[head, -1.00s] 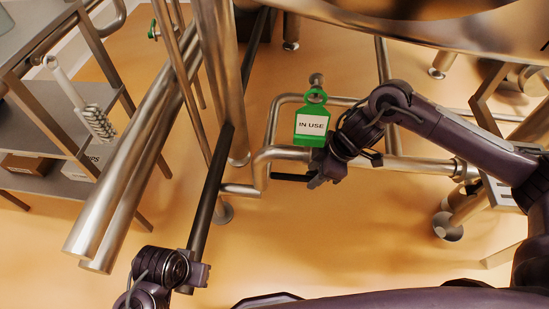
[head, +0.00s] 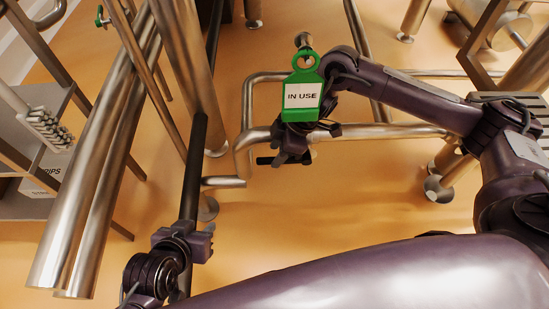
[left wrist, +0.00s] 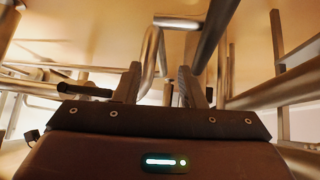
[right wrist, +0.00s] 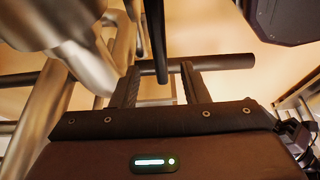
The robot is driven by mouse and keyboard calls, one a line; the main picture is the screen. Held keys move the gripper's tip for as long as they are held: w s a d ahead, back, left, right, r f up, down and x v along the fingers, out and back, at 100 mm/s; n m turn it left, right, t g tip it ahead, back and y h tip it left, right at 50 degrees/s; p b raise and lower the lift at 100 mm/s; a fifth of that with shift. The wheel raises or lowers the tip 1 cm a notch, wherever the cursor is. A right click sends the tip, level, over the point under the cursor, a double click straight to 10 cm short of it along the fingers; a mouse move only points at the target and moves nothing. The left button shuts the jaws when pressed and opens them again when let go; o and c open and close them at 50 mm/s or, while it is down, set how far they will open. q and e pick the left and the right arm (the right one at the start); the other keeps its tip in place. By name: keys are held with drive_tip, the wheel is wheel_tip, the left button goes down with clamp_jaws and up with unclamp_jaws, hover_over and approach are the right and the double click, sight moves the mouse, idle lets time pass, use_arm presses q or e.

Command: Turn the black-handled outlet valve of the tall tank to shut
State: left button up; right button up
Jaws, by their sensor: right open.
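The black valve handle (head: 266,160) is a short dark bar, lying roughly level by the steel outlet pipe (head: 350,131) under the tank. My right gripper (head: 291,156) is at the handle's right end, below a green "IN USE" tag (head: 302,95). In the right wrist view the handle (right wrist: 228,62) crosses just at or beyond the open fingertips; I cannot tell whether they touch it. The valve body is largely hidden. My left gripper (head: 187,238) is low at the left, beside a dark leg. In the left wrist view its fingers are apart and empty, with the handle (left wrist: 85,90) off to the left.
Thick steel tubes (head: 95,170) and a dark slanted leg (head: 194,165) stand at the left, near my left gripper. A shelf rack (head: 30,130) with a white brush (head: 45,125) is further left. Open floor (head: 320,210) lies below the outlet pipe.

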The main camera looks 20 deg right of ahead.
drive_tip(key=shift+a+f+b, duration=0.2)
drive_tip(key=shift+f+b, duration=0.3)
drive_tip(key=shift+f, duration=0.05)
drive_tip(key=shift+w+a+f+b, duration=0.1)
drive_tip(key=shift+a+f+b, duration=0.1)
drive_tip(key=shift+f+b, duration=0.25)
use_arm(q)
drive_tip(key=w+d+r+t+h, duration=0.2)
drive_tip(key=w+r+t, duration=0.5)
drive_tip(key=r, duration=0.6)
drive_tip(key=shift+w+h, duration=0.4)
drive_tip(key=shift+w, duration=0.2)
use_arm(e)
clamp_jaws()
